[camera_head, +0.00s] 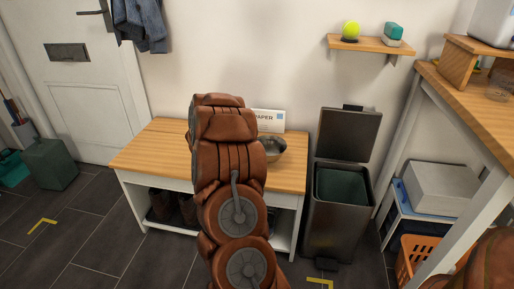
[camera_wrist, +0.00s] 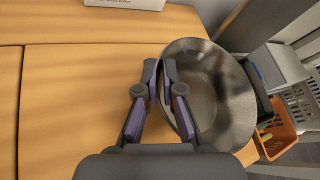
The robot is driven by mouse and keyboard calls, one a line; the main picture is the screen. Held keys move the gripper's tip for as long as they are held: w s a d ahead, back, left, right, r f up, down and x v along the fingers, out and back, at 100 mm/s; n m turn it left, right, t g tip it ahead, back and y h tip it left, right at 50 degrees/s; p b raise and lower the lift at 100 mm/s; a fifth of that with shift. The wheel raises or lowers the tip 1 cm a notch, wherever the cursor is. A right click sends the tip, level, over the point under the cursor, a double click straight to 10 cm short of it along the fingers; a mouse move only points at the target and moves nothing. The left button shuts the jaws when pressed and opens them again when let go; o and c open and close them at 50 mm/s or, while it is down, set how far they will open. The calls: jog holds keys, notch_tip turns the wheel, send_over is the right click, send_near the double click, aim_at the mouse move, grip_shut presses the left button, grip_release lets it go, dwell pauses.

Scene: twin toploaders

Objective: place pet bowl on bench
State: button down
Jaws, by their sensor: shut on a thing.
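The pet bowl (camera_wrist: 226,98) is a round, shiny metal bowl. In the wrist view my gripper (camera_wrist: 160,84) is shut on its left rim, one finger inside and one outside. The bowl is over the right end of the wooden bench (camera_wrist: 90,90); I cannot tell whether its base touches the wood. In the head view the bowl (camera_head: 271,149) shows partly behind my arm, over the right part of the bench top (camera_head: 150,148). My gripper is hidden there by my arm.
A white box marked "PAPER" (camera_head: 268,119) stands at the back of the bench. An open bin (camera_head: 338,205) stands just right of the bench. Shoes (camera_head: 161,205) sit on the shelf beneath. The bench top's left part is clear. A wooden table (camera_head: 472,98) is at the right.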

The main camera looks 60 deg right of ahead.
jog(key=shift+w+d+f, duration=0.1)
jog(key=shift+w+d, duration=0.1)
jog(key=shift+d, duration=0.55)
jog(key=shift+w+d+f, duration=0.1)
jog(key=shift+w+d, duration=0.1)
jog(key=shift+d, duration=0.5)
jog(key=shift+f+b, duration=0.55)
jog(key=shift+f, duration=1.2)
jog(key=shift+f, duration=0.1)
jog(key=c, duration=1.3)
grip_release()
jog(key=shift+a+r, duration=0.15)
jog(key=shift+r, duration=0.05)
jog(key=p+v, duration=0.1)
jog(key=v, duration=1)
jog(key=shift+a+r+p, duration=0.2)
jog(key=shift+a+p, duration=0.1)
jog(key=shift+a, duration=0.05)
jog(key=shift+w, duration=0.15)
